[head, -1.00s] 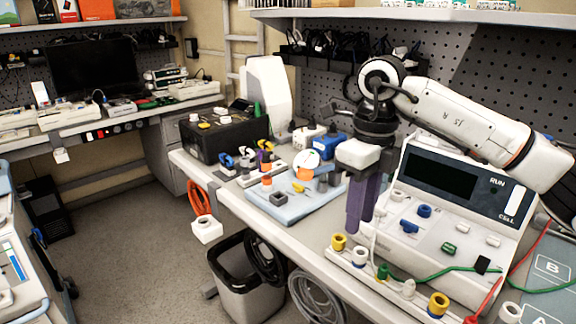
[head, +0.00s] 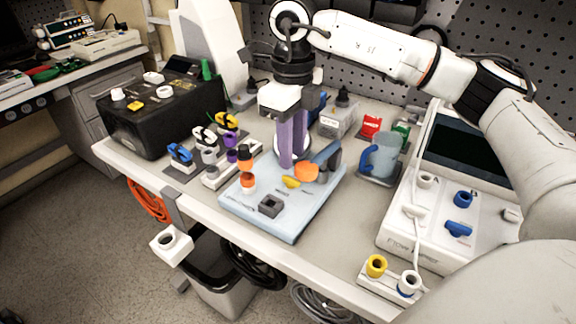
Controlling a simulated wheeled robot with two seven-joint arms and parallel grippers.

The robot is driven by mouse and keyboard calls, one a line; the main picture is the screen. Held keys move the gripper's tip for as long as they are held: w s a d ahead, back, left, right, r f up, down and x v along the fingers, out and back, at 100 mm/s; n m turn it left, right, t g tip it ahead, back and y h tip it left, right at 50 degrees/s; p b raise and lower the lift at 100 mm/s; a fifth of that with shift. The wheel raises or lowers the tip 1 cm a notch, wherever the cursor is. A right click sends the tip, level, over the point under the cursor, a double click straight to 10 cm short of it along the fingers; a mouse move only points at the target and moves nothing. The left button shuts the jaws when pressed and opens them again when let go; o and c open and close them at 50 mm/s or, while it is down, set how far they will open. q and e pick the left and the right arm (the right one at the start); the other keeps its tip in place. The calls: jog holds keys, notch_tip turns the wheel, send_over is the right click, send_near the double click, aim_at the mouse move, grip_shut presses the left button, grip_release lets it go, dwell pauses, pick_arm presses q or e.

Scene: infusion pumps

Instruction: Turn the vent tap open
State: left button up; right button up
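My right gripper (head: 290,160) has two purple fingers pointing down over the back of the light blue board (head: 245,205). The fingers show close together, and I cannot tell how far apart they are or whether they touch anything. On the board are an orange knob (head: 306,171) just right of the fingertips, a small yellow lever (head: 291,182) just in front of them, a grey square fitting (head: 270,206), and an orange-and-black knob (head: 247,180) at the left. The board's labels are too small to read, so I cannot tell which part is the vent tap. My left gripper is out of view.
A blue-grey jug (head: 380,155) stands right of the board, and a white pump (head: 400,225) lies farther right. A black case (head: 160,125) and several coloured clips fill the left. A bin (head: 215,285) is below the table edge.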

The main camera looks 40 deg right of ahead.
aim_at(291, 178)
notch_tip(291, 178, down, 6)
jog(key=shift+w+f, duration=0.1)
grip_shut()
